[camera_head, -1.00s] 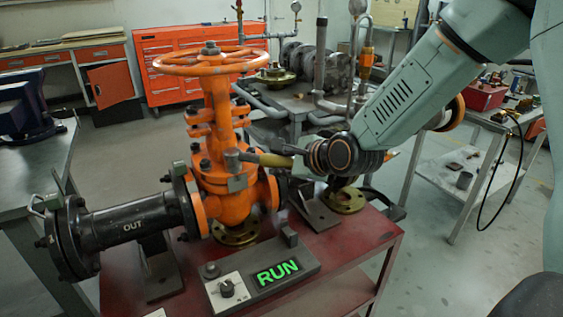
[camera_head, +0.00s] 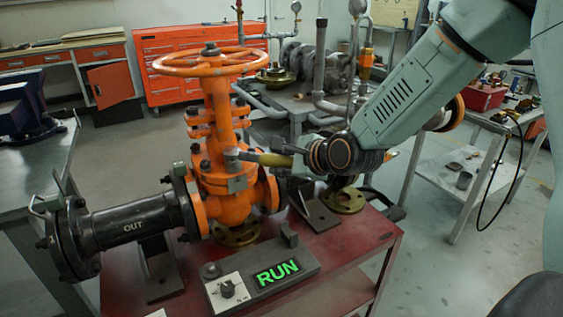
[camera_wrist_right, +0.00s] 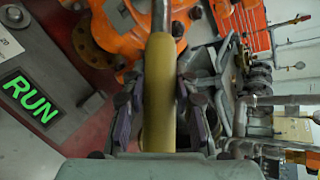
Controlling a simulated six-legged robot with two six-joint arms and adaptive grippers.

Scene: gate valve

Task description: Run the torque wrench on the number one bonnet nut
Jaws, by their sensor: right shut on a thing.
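The orange gate valve (camera_head: 220,145) stands upright on a red table, its handwheel (camera_head: 208,62) on top. My right gripper (camera_head: 292,158) is shut on the torque wrench, whose yellow handle (camera_head: 272,159) lies roughly level. The wrench's grey head (camera_head: 232,158) is at the front of the valve's bonnet flange; I cannot tell exactly how it sits on a nut. In the right wrist view the yellow handle (camera_wrist_right: 159,95) runs between the fingers toward the orange valve body (camera_wrist_right: 180,30). The bonnet nuts behind the wrench head are partly hidden. My left gripper is not in view.
A control box with a green lit RUN display (camera_head: 277,272) and a knob sits at the front of the red table (camera_head: 345,262). A blue vise (camera_head: 28,110) stands on the left bench. A grey cart (camera_head: 460,165) is at right.

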